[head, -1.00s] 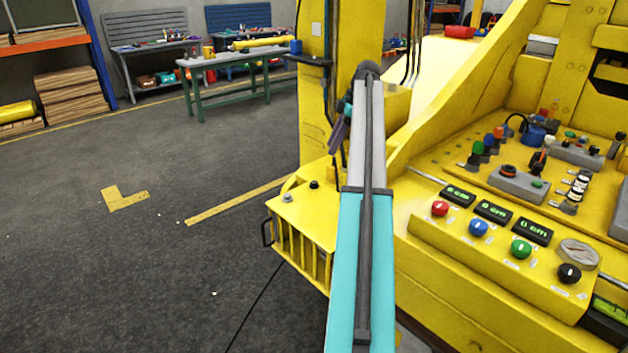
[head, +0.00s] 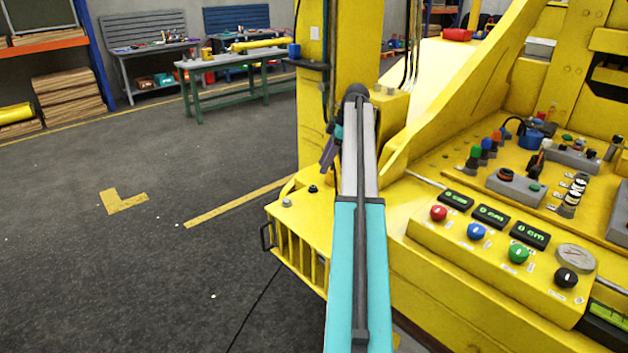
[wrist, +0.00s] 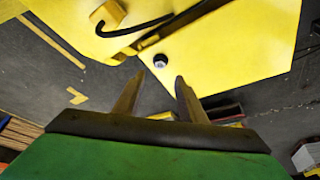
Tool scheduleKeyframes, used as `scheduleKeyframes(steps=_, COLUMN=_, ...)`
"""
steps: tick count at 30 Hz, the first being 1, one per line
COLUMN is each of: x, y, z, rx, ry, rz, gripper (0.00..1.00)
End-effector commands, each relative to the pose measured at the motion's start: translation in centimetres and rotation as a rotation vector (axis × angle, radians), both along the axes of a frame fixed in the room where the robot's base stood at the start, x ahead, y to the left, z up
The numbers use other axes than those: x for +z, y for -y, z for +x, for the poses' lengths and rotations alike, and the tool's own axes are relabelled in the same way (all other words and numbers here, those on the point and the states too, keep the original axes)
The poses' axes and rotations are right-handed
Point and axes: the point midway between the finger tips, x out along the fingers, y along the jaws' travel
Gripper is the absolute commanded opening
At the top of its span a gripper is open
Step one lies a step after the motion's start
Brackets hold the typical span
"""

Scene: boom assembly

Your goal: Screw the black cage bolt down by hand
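The black cage bolt (head: 313,188) stands on the flat yellow top of the cage (head: 298,204) in the head view, a little behind a silver bolt (head: 286,202). In the wrist view, one small dark bolt with a pale top (wrist: 160,61) shows on a yellow plate; I cannot tell which of the two it is. My gripper (wrist: 160,75) is open, its two fingers apart with nothing between them. That bolt lies beyond the fingertips, roughly in line with the gap. In the head view my gripper (head: 328,152) hangs above and beyond the cage top, partly hidden by my arm.
A yellow column (head: 311,100) rises close behind the cage. A control panel (head: 490,240) with coloured knobs and displays stands to the right. In the wrist view a black cable (wrist: 150,24) crosses near the plate. Open floor (head: 110,260) lies to the left.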

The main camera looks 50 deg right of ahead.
Motion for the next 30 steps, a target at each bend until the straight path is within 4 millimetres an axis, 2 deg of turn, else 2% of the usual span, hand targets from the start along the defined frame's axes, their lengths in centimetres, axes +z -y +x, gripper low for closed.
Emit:
scheduleKeyframes(steps=15, x=-6.1, y=-2.0, z=1.8, rx=0.002, ry=-0.001, rz=0.001, gripper=0.38)
scheduleKeyframes(steps=21, x=-7.3, y=-2.3, z=2.2, rx=0.002, ry=0.0, rz=0.0, gripper=0.38)
scheduleKeyframes(steps=30, x=-7.6, y=-2.4, z=2.3, rx=0.002, ry=0.0, rz=0.0, gripper=0.38)
